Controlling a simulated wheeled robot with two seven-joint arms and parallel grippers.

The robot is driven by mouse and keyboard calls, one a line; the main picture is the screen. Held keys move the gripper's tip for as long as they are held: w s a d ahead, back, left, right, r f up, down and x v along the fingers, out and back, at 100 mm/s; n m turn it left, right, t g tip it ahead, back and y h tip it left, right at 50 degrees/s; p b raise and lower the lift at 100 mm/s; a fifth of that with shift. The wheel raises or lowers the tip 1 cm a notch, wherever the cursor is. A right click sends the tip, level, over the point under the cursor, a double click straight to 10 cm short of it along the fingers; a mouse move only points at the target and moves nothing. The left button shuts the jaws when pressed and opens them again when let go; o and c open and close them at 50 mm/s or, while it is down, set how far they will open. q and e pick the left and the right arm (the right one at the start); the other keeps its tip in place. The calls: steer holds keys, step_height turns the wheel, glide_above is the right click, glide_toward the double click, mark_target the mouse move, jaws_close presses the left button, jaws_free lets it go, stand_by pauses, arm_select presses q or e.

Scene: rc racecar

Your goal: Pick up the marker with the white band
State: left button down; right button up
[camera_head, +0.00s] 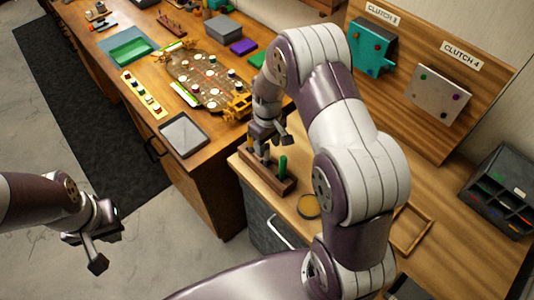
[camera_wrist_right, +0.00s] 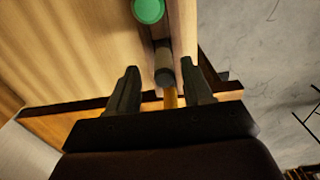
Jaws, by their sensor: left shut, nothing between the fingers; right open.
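A wooden rack (camera_head: 272,184) stands near the edge of the right-hand worktop. A green marker (camera_head: 283,165) stands upright in it; its round green top shows in the right wrist view (camera_wrist_right: 148,10). My right gripper (camera_head: 261,152) is over the rack, left of the green marker, fingers pointing down. In the right wrist view its open fingers (camera_wrist_right: 161,88) are on either side of a dark-topped marker with an orange-yellow part (camera_wrist_right: 170,97); I cannot tell whether they touch it. No white band can be made out. My left gripper (camera_head: 97,242) is shut and empty over the floor.
A black compartment organizer (camera_head: 498,190) stands at right. A grey tray (camera_head: 184,135) and a car chassis (camera_head: 205,78) lie on the far bench.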

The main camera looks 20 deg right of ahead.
mark_target(267, 156)
steer(key=shift+w+a+f+p, duration=0.1)
steer(key=shift+a+f+p, duration=0.1)
steer(key=shift+f+p, duration=0.35)
steer(key=shift+a+f+p, duration=0.15)
steer(key=shift+f+p, duration=0.3)
steer(key=shift+f, duration=0.2)
steer(key=f, duration=0.2)
steer(key=shift+s+d+f, duration=0.2)
steer(key=shift+s+f, duration=0.1)
steer(key=shift+d+f, duration=0.1)
steer(key=shift+f, duration=0.1)
steer(key=shift+w, duration=0.15)
steer(key=shift+c, duration=0.7)
steer(key=shift+a, duration=0.2)
jaws_close()
steer(key=shift+d, duration=0.1)
